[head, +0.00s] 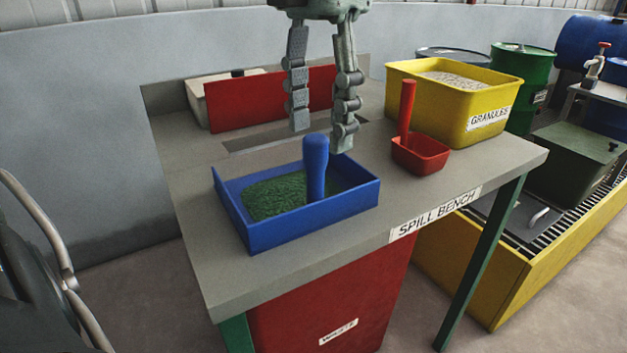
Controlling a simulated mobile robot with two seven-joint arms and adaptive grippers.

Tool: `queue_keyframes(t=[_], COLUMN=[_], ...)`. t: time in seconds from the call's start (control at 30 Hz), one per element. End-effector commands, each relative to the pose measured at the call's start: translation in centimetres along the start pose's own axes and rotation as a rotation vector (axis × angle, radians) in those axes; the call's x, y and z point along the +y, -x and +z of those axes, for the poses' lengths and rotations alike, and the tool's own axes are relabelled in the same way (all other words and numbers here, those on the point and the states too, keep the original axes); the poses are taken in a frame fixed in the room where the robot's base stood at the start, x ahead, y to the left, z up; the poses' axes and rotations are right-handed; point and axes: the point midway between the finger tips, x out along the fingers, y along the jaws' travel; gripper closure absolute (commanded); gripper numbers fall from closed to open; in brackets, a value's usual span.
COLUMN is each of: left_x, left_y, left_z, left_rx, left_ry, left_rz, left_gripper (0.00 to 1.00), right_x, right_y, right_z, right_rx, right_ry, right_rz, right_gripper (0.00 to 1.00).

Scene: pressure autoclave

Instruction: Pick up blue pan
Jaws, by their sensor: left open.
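The blue pan (310,222) sits on the near left part of the grey spill bench (240,285). It is a shallow open tray with green granular material (275,197) inside. Its thick blue handle (315,168) stands upright from the pan. My left gripper (320,138) points down from the top of the view, open and empty. Its two fingers hang on either side of the handle's top in the picture, near or just behind it; the exact depth gap is unclear. My right gripper is not in view.
A small red scoop (421,155) with an upright handle stands right of the pan. A yellow granules tub (455,105) is behind it. A red panel (270,97) and a pale box (197,100) are at the back. A red waste bin (335,295) is below the bench.

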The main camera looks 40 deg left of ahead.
Motion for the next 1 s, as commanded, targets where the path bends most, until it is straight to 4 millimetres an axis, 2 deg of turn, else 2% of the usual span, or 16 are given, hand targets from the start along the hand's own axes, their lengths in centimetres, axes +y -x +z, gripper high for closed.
queue_keyframes(t=[0.5, 0.8, 0.87, 1.0], left_x=[0.4, 0.5, 0.5, 0.5], left_y=[-6.7, -7.3, -7.3, -7.3], left_z=[0.1, 0.2, 0.2, 0.2], left_rx=[0.002, -0.001, 0.000, 0.000], left_ry=[-0.001, 0.000, 0.000, 0.000], left_rz=[-0.001, 0.000, -0.001, 0.000], left_gripper=[0.51, 0.51, 0.56, 0.73], right_x=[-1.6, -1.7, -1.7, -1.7], right_y=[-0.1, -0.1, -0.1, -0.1], right_z=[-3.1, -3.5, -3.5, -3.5], right_rx=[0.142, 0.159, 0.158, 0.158], right_ry=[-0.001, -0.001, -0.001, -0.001], right_rz=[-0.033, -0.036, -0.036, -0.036], right_gripper=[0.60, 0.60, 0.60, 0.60])
